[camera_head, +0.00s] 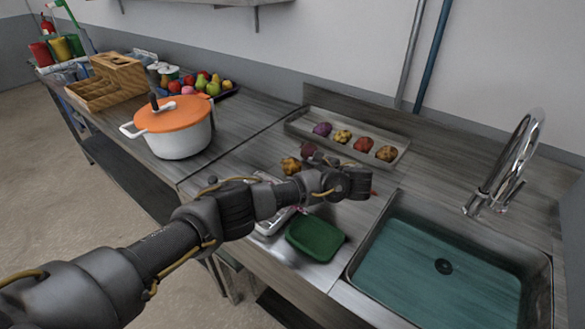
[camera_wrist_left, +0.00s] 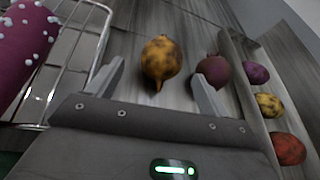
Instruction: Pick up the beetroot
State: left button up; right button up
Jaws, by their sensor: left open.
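A dark maroon round vegetable, which looks like the beetroot (camera_head: 309,149), lies on the steel counter just in front of the tray. It also shows in the left wrist view (camera_wrist_left: 213,70), just beyond the tip of the right-hand finger. My left gripper (camera_head: 324,174) is open and empty, low over the counter near both. My right gripper is not in view.
A metal tray (camera_head: 292,123) behind holds several purple, yellow and reddish vegetables. A wire rack (camera_wrist_left: 72,62) with a magenta white-dotted object (camera_wrist_left: 22,48) stands close on the left. A green container (camera_head: 316,238), sink (camera_head: 450,265) and orange-lidded pot (camera_head: 178,140) are around.

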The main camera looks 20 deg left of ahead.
aim_at(298, 168)
pick_arm(q)
jog(key=x, duration=0.4)
jog(key=shift+w+a+r+p, duration=0.1)
jog(key=shift+w+p, duration=0.05)
jog(key=shift+p, duration=0.2)
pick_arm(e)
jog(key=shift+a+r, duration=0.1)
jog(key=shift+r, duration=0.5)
pick_arm(q)
jog(key=shift+c, duration=0.4)
jog(key=c, duration=1)
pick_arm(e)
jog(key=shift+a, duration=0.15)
pick_arm(q)
jog(key=shift+c, duration=0.2)
